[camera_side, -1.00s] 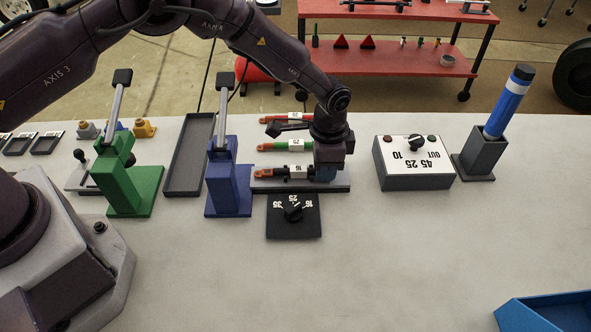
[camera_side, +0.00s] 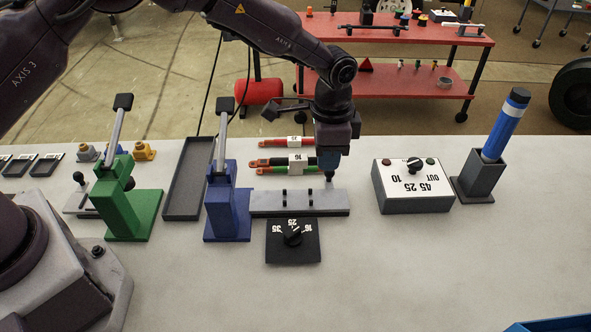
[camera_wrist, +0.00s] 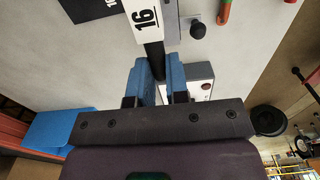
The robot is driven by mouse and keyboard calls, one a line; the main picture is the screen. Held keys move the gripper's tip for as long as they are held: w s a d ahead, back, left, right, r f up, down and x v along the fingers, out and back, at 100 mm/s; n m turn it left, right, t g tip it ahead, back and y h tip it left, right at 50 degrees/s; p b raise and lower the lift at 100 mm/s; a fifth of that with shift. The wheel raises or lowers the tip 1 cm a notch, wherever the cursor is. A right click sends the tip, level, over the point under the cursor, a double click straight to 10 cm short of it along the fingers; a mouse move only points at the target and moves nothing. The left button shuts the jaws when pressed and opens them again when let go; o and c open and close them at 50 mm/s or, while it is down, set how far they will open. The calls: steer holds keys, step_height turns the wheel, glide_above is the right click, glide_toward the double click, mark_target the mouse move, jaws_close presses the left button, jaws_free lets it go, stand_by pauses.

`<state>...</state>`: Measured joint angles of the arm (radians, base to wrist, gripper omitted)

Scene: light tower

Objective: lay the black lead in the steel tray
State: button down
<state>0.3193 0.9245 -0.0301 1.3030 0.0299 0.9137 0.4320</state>
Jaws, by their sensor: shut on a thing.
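My gripper (camera_wrist: 157,84) is shut on the black lead (camera_wrist: 153,62), seen in the wrist view with its white "16" label. In the side view the black lead, with an orange end lug (camera_side: 260,162), hangs level at my gripper (camera_side: 328,172), raised above the grey fixture plate (camera_side: 335,200). It overlaps the green lead in that picture. The steel tray (camera_side: 184,190), long, dark grey and empty, lies to the left, between the green and blue lever stands.
The blue lever stand (camera_side: 226,205) rises between my gripper and the tray; the green lever stand (camera_side: 125,205) is left of it. A red lead (camera_side: 278,142) and the green lead (camera_side: 290,171) lie behind the plate. A dial box (camera_side: 415,187) stands right.

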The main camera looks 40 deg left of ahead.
step_height(320, 180, up, 12)
steer(key=m, duration=1.8)
glide_above(186, 198)
step_height(186, 198, down, 18)
steer(key=shift+d+f, duration=0.1)
steer(key=shift+f, duration=2.35)
steer(key=shift+f, duration=0.15)
steer(key=c, duration=1.1)
jaws_free()
